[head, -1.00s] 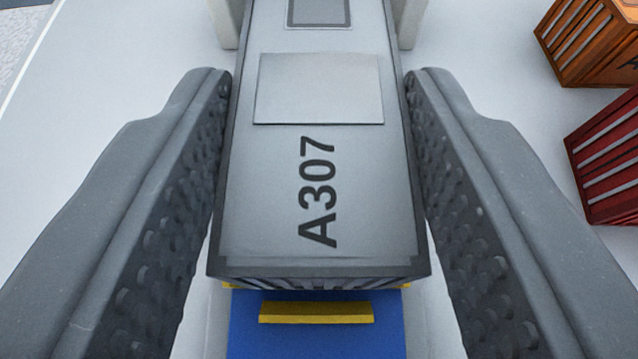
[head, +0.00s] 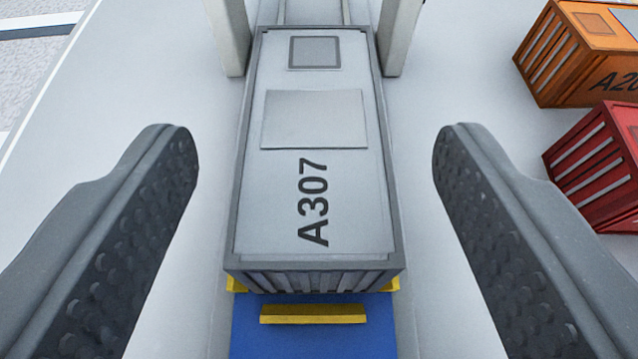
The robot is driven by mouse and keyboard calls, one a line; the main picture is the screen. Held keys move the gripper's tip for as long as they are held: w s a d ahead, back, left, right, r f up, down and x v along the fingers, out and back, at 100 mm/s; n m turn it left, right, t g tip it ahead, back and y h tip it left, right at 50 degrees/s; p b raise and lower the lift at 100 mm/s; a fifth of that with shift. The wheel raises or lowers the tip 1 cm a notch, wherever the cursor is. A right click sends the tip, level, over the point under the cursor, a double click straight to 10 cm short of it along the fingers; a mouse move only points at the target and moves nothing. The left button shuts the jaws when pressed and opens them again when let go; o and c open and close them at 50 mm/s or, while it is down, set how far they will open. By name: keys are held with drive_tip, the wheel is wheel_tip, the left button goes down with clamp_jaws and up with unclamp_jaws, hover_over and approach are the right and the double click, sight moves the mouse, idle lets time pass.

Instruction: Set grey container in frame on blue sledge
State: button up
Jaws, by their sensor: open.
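The grey container (head: 314,200), marked A307, sits lengthwise over the blue sledge (head: 265,340) in the middle of the head view. Yellow pieces (head: 313,314) of the sledge show at the container's near end and at its near corners. The rest of the frame is hidden under the container, so I cannot tell how fully it is seated. My gripper (head: 315,150) is open, with one finger on each side of the container and a clear gap on both sides. It holds nothing.
Two pale posts (head: 402,35) stand on either side of the container's far end, with a pale track between them. An orange container (head: 580,55) and a red container (head: 600,165) stand at the right. White floor is clear at the left.

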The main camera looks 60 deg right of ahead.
drive_tip(key=p+v, duration=0.1)
drive_tip(key=v, duration=0.9)
drive_tip(key=shift+s+a+r+p, duration=0.1)
drive_tip(key=shift+a+p, duration=0.05)
drive_tip(key=shift+p, duration=0.25)
